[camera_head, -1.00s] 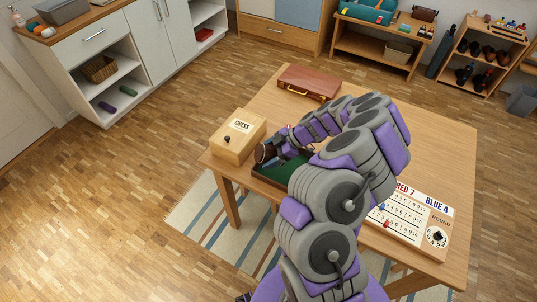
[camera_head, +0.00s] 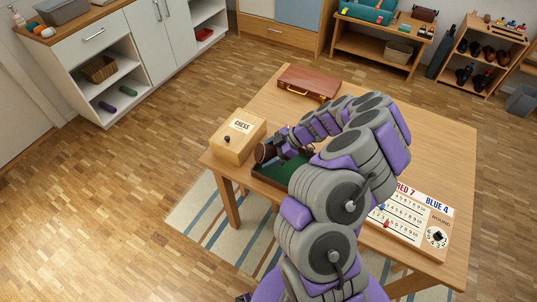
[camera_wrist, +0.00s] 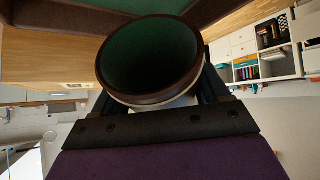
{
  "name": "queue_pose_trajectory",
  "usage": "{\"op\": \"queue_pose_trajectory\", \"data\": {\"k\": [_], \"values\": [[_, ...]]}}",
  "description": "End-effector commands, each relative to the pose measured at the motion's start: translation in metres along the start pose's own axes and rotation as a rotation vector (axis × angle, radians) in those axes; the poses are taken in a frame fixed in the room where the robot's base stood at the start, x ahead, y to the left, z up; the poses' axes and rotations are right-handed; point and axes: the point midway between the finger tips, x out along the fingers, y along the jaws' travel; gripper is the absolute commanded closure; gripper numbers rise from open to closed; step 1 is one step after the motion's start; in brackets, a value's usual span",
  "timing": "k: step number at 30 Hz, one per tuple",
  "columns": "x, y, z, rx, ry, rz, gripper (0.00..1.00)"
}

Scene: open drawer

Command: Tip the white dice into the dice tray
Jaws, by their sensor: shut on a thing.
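My gripper (camera_head: 277,148) is shut on a dark brown dice cup (camera_head: 265,153) over the left part of the dice tray. The tray (camera_head: 262,181) has a dark rim and a green floor, partly hidden by my arm. In the wrist view the cup's mouth (camera_wrist: 150,62) faces the camera, with a brown rim and a green lining. The cup looks tipped over, and no dice show inside it. Part of the tray's brown rim (camera_wrist: 55,14) crosses the top of that view. I cannot make out any white dice in either view.
A wooden chess box (camera_head: 238,138) stands close to the left of the cup and tray. A brown case (camera_head: 308,83) lies at the back of the wooden table (camera_head: 440,150). A scoreboard (camera_head: 412,226) lies at the right front. The table's right back is clear.

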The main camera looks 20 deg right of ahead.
Motion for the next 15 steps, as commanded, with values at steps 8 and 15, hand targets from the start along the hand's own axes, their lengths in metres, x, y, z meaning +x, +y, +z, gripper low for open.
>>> {"op": "queue_pose_trajectory", "data": {"k": [8,15], "values": [[-0.025,0.003,-0.027,-0.003,0.001,0.001,0.57],[-0.046,0.005,-0.05,-0.002,0.0,0.002,0.57]]}}
